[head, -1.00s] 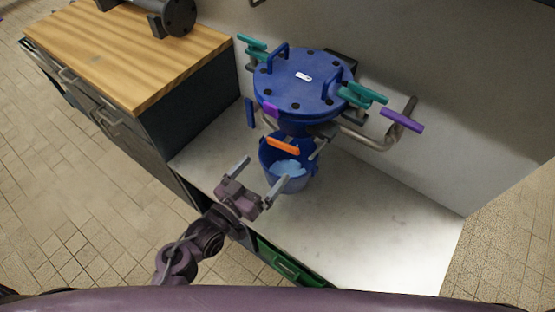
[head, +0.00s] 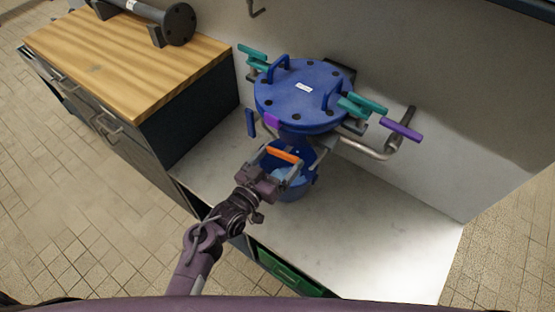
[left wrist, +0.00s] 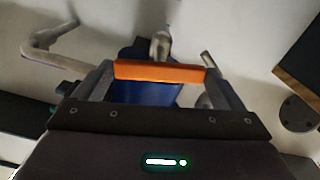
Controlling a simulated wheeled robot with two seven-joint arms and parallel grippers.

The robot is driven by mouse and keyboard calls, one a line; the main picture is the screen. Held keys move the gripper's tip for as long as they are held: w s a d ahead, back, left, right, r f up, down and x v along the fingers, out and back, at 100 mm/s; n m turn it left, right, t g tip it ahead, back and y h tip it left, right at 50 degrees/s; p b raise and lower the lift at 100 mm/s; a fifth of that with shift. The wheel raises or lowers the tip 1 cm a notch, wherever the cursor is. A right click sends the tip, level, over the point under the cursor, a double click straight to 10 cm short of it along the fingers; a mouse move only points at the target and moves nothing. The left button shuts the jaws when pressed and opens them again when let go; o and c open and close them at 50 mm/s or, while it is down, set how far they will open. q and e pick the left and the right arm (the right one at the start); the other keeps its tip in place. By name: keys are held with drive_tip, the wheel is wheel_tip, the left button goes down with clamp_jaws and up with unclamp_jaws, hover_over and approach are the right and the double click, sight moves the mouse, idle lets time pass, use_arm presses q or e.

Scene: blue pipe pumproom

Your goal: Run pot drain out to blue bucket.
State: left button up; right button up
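The blue pot (head: 300,95) with a bolted round lid stands on the white counter against the wall. An orange handle (head: 282,155) sits below its front. The blue bucket (head: 303,188) stands under the pot, with light blue inside; my gripper covers part of it. My left gripper (head: 281,160) is open at the orange handle. In the left wrist view the orange handle (left wrist: 160,72) lies crosswise between the two spread fingertips (left wrist: 160,77); I cannot tell whether they touch its ends. A blue surface (left wrist: 145,95) shows behind it. My right gripper is not in view.
Teal handles (head: 362,105) and a purple handle (head: 400,129) stick out beside the pot, with a bent metal pipe (head: 370,150). A wood-topped cabinet (head: 130,60) stands at left. The white counter (head: 370,220) is clear at front right.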

use_arm(q)
drive_tip(key=shift+c, duration=1.3)
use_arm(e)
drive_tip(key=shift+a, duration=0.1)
